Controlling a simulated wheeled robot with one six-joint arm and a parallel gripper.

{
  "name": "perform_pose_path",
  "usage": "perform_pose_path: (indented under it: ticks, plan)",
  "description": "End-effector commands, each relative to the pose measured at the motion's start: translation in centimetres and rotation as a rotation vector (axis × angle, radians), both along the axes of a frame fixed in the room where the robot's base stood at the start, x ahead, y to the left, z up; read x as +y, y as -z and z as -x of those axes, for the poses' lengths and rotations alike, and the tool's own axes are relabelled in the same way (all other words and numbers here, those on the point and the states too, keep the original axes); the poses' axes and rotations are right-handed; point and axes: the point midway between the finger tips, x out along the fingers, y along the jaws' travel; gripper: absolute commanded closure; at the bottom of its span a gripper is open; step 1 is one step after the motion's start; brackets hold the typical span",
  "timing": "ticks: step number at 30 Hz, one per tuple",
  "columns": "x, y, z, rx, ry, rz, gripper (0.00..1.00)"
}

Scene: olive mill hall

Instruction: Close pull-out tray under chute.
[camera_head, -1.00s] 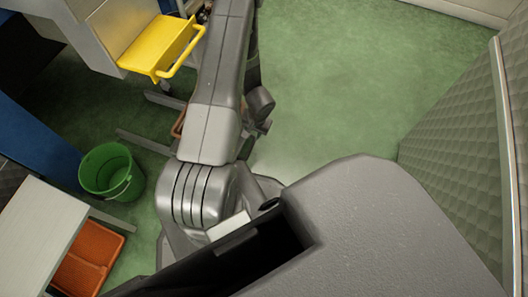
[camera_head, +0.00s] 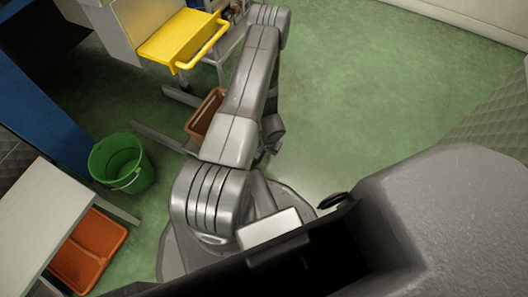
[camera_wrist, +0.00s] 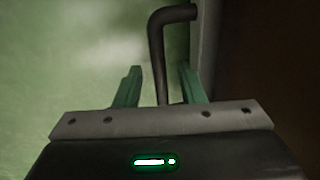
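In the wrist view, a dark bar handle (camera_wrist: 157,60) stands out from a grey upright edge (camera_wrist: 208,45) with a dark brown surface to its right; I take this to be the tray. My gripper (camera_wrist: 160,80) has its two green fingers apart, with the handle's lower length between them. I cannot tell whether either finger touches it. A yellow tray-like piece with a bar handle (camera_head: 183,38) sticks out from a grey cabinet at upper left.
A green bucket (camera_head: 122,163) stands on the floor at left. An orange bin (camera_head: 88,250) sits beside a pale table (camera_head: 45,212). A brown bin (camera_head: 203,117) lies beside my arm. A quilted panel (camera_head: 490,120) is at right. The green floor at upper middle is clear.

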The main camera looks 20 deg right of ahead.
Motion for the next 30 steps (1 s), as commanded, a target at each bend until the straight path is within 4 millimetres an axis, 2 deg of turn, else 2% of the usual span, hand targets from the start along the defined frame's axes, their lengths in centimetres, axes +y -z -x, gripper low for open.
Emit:
perform_pose_path:
  ticks: [9, 11, 15, 23, 30]
  plan:
    - [0.1, 0.3, 0.0, 0.000, 0.000, 0.000, 0.64]
    - [0.1, 0.3, 0.0, 0.000, 0.000, 0.000, 0.74]
    - [0.1, 0.3, 0.0, 0.000, 0.000, 0.000, 1.00]
    - [0.1, 0.3, -0.1, 0.000, -0.001, 0.000, 1.00]
    - [1.2, 0.3, -1.5, -0.001, -0.004, 0.000, 1.00]
